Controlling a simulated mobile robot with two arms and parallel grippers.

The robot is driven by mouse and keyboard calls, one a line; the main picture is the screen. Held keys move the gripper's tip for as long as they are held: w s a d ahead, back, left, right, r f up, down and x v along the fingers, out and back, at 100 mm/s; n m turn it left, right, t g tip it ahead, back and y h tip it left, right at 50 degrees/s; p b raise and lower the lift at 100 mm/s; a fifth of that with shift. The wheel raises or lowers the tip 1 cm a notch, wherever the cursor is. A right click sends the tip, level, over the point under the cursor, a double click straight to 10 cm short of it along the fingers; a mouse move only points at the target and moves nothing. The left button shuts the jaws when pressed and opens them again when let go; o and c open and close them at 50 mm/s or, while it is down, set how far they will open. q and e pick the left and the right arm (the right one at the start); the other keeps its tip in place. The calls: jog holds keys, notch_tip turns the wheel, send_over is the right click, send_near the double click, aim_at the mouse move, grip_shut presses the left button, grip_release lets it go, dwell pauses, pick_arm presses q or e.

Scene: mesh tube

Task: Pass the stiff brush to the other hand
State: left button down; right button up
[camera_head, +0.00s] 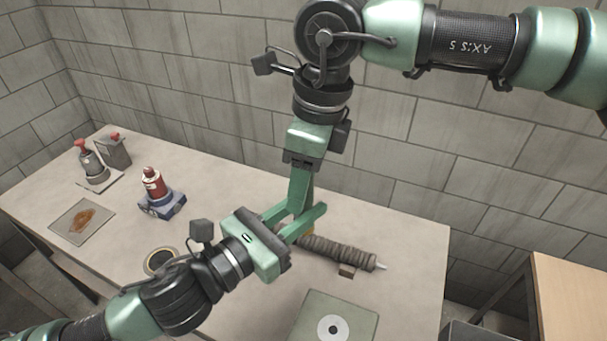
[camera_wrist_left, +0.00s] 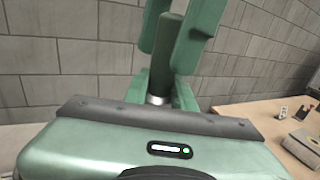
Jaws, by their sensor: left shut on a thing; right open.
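The stiff brush shows in the left wrist view as a dark green handle (camera_wrist_left: 166,48) with a metal collar (camera_wrist_left: 157,99) below it. It stands roughly upright in my left gripper (camera_head: 302,224), which is shut on it. My right gripper (camera_head: 297,207) reaches down from above. Its open green fingers, also in the left wrist view (camera_wrist_left: 175,32), lie on either side of the upper handle. I cannot tell whether they touch it. The brush's bristles are hidden in the left wrist view, and fingers mostly hide the brush in the head view.
A dark wrapped tube (camera_head: 340,252) lies on the table (camera_head: 215,212) just beyond my left gripper. A grey-green plate with a white disc (camera_head: 333,328) is at the front. A red bottle on a blue base (camera_head: 155,187), a stained mat (camera_head: 83,221) and a ring (camera_head: 160,262) are left.

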grip_shut()
pick_arm(q)
jog(key=c, duration=1.1)
grip_release()
